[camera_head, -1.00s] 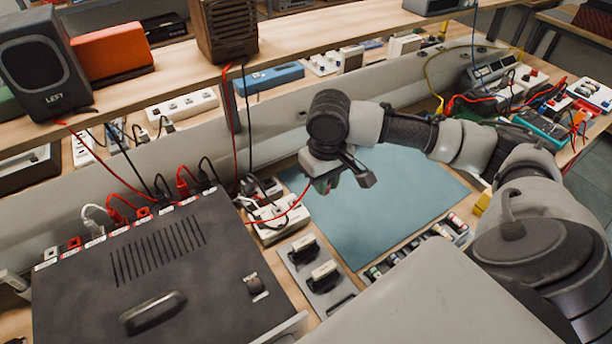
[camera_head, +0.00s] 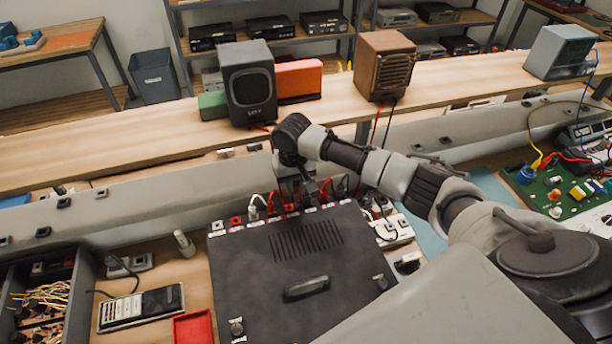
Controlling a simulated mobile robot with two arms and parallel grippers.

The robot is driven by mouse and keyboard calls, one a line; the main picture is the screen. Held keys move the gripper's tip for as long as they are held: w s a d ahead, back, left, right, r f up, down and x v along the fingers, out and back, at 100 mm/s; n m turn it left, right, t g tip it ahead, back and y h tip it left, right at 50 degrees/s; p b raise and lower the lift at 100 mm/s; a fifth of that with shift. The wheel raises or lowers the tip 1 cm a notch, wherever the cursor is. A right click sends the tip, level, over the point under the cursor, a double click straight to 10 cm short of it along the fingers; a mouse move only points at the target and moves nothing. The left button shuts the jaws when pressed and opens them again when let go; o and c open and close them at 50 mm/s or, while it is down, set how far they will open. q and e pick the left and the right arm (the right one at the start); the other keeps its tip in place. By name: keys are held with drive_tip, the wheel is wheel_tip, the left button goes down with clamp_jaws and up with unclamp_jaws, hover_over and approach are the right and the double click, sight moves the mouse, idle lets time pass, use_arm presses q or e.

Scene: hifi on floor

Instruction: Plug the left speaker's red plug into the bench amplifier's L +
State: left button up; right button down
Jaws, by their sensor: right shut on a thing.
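The left speaker (camera_head: 249,85) is a dark grey box on the raised shelf, with a red lead coming down from it. The bench amplifier (camera_head: 300,262) is the dark flat box on the bench, with a row of labelled red and black sockets (camera_head: 236,221) along its back edge. Several plugs sit in that row, among them a white one (camera_head: 254,206) and red ones (camera_head: 271,203). My right gripper (camera_head: 302,190) is shut on the red plug just over the back edge. The held plug is mostly hidden, and I cannot tell whether it touches a socket. My left gripper is out of view.
A brown wooden speaker (camera_head: 384,65) and an orange box (camera_head: 299,79) stand on the shelf (camera_head: 120,148). A white power strip (camera_head: 392,230) lies right of the amplifier. A red tray (camera_head: 193,327) and a meter (camera_head: 141,307) lie left of it. Several cables crowd the back edge.

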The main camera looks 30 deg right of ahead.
sight(289, 210)
drive_tip(key=shift+w+a+f+b, duration=0.2)
drive_tip(key=shift+a+f+b, duration=0.1)
drive_tip(key=shift+f+b, duration=0.15)
drive_tip(key=shift+w+a+f+b, duration=0.2)
drive_tip(key=shift+a+f+b, duration=0.1)
drive_tip(key=shift+f+b, duration=0.15)
drive_tip(key=shift+a+f+b, duration=0.2)
drive_tip(key=shift+f+b, duration=0.85)
drive_tip(key=shift+b, duration=0.15)
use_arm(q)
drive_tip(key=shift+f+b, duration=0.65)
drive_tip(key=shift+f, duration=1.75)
use_arm(e)
drive_tip(key=shift+d+f, duration=0.1)
drive_tip(key=shift+f, duration=0.4)
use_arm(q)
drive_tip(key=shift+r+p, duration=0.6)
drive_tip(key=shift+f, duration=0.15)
use_arm(e)
drive_tip(key=shift+f, duration=0.75)
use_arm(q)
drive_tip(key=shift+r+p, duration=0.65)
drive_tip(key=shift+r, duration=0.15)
use_arm(e)
drive_tip(key=shift+f, duration=0.15)
idle(0.5)
